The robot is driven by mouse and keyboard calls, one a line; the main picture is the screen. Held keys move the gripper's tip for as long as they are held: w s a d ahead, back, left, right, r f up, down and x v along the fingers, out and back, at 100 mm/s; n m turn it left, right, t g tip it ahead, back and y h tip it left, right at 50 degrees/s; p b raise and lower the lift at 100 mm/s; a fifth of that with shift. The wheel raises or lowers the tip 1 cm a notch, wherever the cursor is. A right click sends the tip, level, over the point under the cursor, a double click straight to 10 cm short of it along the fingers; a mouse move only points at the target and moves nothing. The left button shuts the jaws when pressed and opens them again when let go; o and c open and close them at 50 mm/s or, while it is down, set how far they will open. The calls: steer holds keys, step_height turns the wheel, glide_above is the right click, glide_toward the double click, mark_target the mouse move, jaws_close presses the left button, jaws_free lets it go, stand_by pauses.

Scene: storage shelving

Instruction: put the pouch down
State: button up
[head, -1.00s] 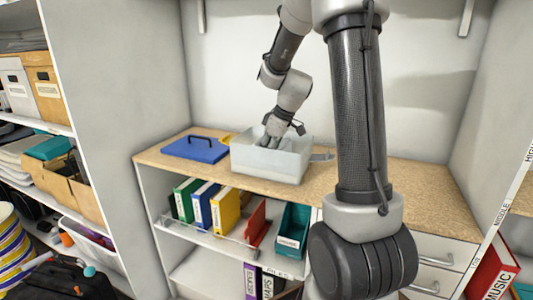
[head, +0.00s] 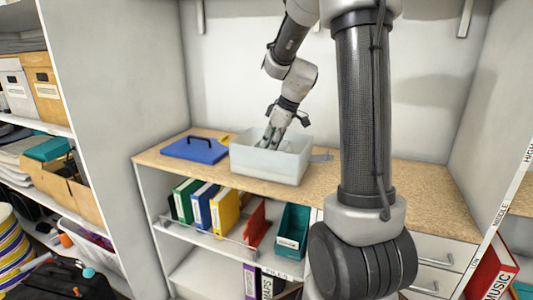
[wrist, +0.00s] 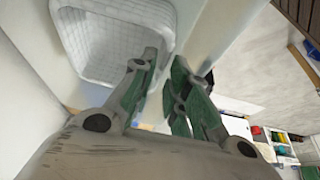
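No pouch can be made out for certain in either view. My gripper (head: 270,141) points down into the open top of a pale translucent bin (head: 268,165) on the wooden counter. In the wrist view my gripper's two green-padded fingers (wrist: 163,72) stand a little apart, with nothing seen held between them. A whitish, rounded thing with a grid pattern (wrist: 112,42) lies left of the fingertips; I cannot tell whether it is the pouch or part of the bin. The bin's inside is mostly hidden in the head view.
A blue case with a dark handle (head: 195,149) lies left of the bin, with a yellow item (head: 228,139) behind. The counter (head: 420,190) is bare at the right. Upright binders (head: 224,210) and a teal file box (head: 292,230) stand on the shelf below.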

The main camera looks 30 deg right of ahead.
steer(key=v, duration=0.7)
steer(key=shift+s+r, duration=0.15)
steer(key=shift+r, duration=0.2)
steer(key=s+a+m+h, duration=0.1)
steer(key=s+a+m, duration=0.2)
steer(key=s, duration=0.9)
steer(key=s+a+m+h, duration=0.1)
steer(key=s+a+m, duration=0.2)
steer(key=s, duration=0.9)
steer(key=shift+r+m+t+h, duration=0.3)
steer(key=shift+r+m+h, duration=0.1)
steer(key=shift+m, duration=0.4)
